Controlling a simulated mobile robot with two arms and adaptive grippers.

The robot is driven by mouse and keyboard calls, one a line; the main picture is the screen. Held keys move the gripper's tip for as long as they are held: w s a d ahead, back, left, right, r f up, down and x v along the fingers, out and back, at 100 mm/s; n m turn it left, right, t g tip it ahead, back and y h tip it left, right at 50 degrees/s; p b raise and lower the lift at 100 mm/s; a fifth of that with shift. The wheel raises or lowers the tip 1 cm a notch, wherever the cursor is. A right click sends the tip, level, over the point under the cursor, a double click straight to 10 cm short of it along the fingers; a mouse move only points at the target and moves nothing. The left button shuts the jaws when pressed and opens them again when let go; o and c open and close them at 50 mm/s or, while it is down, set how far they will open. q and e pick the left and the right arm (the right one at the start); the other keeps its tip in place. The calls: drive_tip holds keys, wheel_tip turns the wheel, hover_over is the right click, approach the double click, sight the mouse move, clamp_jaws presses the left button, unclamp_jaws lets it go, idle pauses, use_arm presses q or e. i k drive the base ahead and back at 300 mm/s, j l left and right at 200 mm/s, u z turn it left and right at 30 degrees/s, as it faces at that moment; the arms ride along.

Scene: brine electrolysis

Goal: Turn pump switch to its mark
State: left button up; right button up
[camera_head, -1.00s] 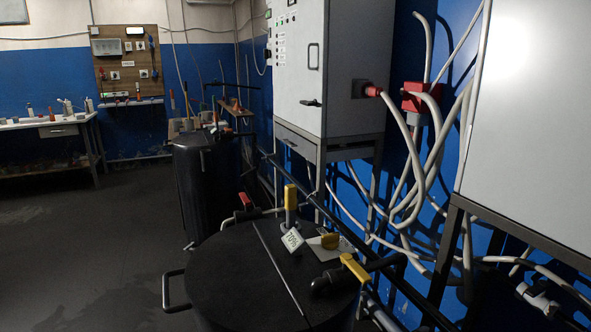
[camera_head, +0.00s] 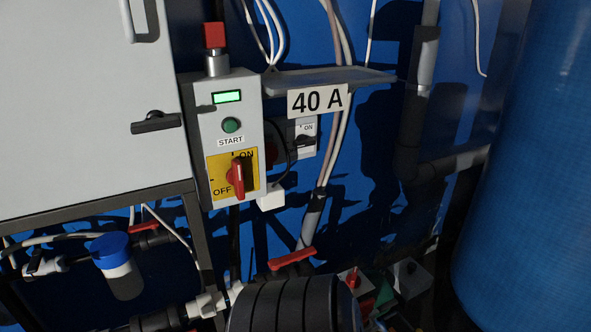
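A grey control box (camera_head: 208,122) hangs on the blue wall beside a white cabinet. It carries a red rotary switch (camera_head: 238,180) on a yellow plate (camera_head: 218,167) marked ON at the top and OFF at the lower left. The red handle stands about upright, its upper end near ON. A smaller box (camera_head: 304,124) with a dark knob (camera_head: 305,142) and an ON label is to its right, partly hidden. Which of these is the pump switch I cannot tell. Neither of my grippers is in view.
A green START button (camera_head: 231,125) and a lit display (camera_head: 227,97) sit above the red switch. A 40 A sign (camera_head: 317,99) hangs from a grey shelf (camera_head: 345,76). A black ribbed body (camera_head: 295,306) is below, and a large blue tank (camera_head: 525,170) stands at the right.

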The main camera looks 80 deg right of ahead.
sight(353, 281)
drive_tip(key=z, duration=3.15)
